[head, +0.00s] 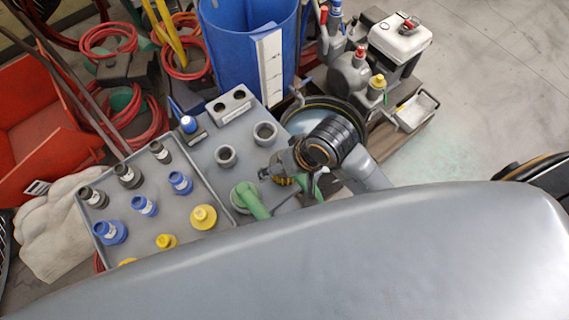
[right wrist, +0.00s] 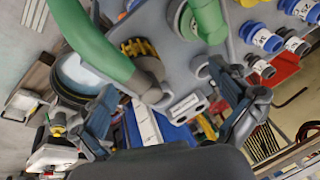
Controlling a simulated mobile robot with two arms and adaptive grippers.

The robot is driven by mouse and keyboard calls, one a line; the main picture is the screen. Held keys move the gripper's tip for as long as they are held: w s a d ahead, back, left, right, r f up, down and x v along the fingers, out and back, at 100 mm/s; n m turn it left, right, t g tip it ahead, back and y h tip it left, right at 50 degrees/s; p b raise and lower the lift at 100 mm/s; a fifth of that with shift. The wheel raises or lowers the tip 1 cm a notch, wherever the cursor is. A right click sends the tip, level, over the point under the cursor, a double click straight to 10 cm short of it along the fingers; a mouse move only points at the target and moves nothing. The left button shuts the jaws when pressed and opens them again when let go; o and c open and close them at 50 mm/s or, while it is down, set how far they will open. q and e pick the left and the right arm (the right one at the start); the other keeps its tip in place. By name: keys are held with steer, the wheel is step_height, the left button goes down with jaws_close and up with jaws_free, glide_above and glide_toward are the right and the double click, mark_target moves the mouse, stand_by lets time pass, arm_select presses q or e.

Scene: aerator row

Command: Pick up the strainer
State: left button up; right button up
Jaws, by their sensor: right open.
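A yellow ribbed piece, which looks like the strainer (right wrist: 138,47), sits near the grey bench top in the right wrist view, beside the dark end of a green hose (right wrist: 92,38). In the head view only a bit of yellow, likely the same strainer (head: 281,181), shows below my right gripper (head: 282,166); the rest is hidden by the gripper. In the right wrist view my right gripper (right wrist: 165,90) has its fingers wide apart with nothing held between them. The hose end lies in front of part of the strainer. My left gripper is not in view.
A grey tray (head: 172,207) holds blue, black and yellow fittings. A blue barrel (head: 240,50) stands behind the bench. A round basin (head: 312,115), grey bottles and a white-tanked engine (head: 400,38) stand at the right. Open floor lies at far right.

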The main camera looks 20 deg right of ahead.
steer(key=w+r+m+g+h, duration=0.1)
steer(key=w+r, duration=0.1)
steer(key=w+r+m+g+h, duration=0.1)
steer(key=w+m, duration=0.1)
steer(key=w+r+m, duration=0.1)
steer(key=w+r, duration=0.1)
steer(key=shift+d+r+m+g+h, duration=0.3)
steer(key=shift+m+g+h, duration=0.1)
steer(key=shift+w+d+r, duration=0.1)
steer(key=shift+d+r, duration=0.05)
steer(key=shift+d, duration=0.15)
steer(key=shift+d+f+m, duration=0.15)
steer(key=shift+f+m, duration=0.05)
steer(key=shift+m, duration=0.1)
step_height(320, 180, down, 8)
steer(key=shift+r, duration=0.1)
steer(key=shift+s+f+p, duration=0.2)
steer(key=shift+f+p, duration=0.25)
steer(key=shift+f, duration=0.1)
steer(key=f, duration=0.4)
steer(key=shift+s+f+p, duration=0.15)
steer(key=shift+s+p, duration=0.05)
steer(key=shift+p, duration=0.1)
steer(key=shift+c, duration=0.4)
